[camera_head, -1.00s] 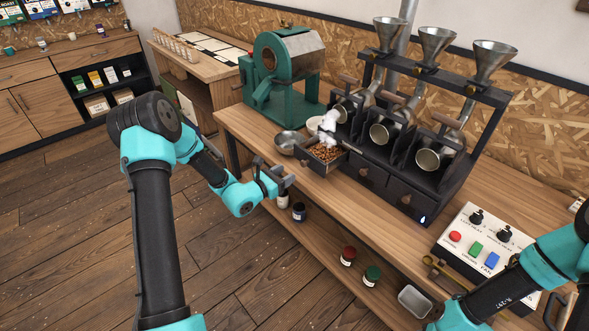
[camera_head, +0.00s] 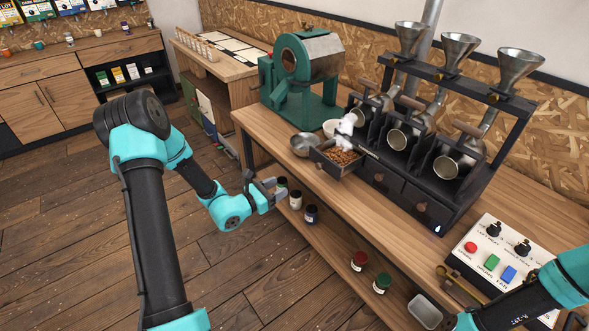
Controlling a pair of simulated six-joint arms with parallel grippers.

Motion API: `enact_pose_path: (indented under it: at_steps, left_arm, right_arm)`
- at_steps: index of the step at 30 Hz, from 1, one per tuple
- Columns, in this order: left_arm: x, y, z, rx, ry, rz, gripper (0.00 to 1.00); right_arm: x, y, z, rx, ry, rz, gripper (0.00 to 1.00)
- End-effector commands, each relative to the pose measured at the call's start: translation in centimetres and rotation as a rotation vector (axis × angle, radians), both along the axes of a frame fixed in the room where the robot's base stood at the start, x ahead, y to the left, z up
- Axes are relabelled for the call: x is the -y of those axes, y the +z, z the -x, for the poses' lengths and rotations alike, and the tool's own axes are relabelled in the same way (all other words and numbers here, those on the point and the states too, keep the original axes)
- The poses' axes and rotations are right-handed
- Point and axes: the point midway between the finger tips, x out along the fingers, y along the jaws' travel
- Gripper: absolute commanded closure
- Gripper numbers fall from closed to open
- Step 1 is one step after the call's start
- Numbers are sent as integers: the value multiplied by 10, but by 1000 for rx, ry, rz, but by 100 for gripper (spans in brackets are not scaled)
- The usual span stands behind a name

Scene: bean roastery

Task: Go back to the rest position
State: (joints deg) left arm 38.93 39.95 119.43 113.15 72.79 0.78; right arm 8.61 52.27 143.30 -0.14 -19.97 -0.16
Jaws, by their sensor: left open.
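My left gripper (camera_head: 274,187) is open and empty. It hangs in the air just off the front edge of the wooden workbench (camera_head: 290,170), left of the open drawer (camera_head: 326,164) and apart from it. My left arm reaches in from the lower left with its elbow raised. My right arm shows at the lower right, in front of the control panel (camera_head: 490,262). Its jaws are outside the picture or hidden at the bottom edge.
The open drawer holds brown beans with white vapour above. A metal bowl (camera_head: 304,145) stands beside it. The black three-drum roaster (camera_head: 420,150) and green machine (camera_head: 305,85) stand behind. Several jars, one with a red lid (camera_head: 359,260), sit on the lower shelf. Floor at left is clear.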

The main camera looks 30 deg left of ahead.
Motion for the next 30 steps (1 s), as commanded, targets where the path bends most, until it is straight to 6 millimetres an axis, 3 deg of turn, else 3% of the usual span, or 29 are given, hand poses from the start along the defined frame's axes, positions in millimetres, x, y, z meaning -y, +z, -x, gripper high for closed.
enact_pose_path:
  at_steps: [5,8,11,16,21,25,30]
  left_arm:
    - [3,-2,1,-7,-12,-3,46]
    - [17,-10,8,-38,-64,-21,46]
    - [44,-25,23,-97,-174,-63,46]
    - [101,-65,75,-229,-468,-207,46]
    - [135,-104,139,-320,-780,-415,46]
    - [143,-130,182,-340,-1002,-600,46]
    - [135,-159,221,-295,-1259,-870,46]
  right_arm:
    - [0,0,0,0,0,0,57]
    - [0,0,0,0,0,0,57]
    - [0,0,0,0,0,0,57]
    - [0,0,0,0,0,0,57]
    - [0,0,0,0,0,0,57]
    - [0,0,0,0,0,0,57]
    - [0,0,0,0,0,0,57]
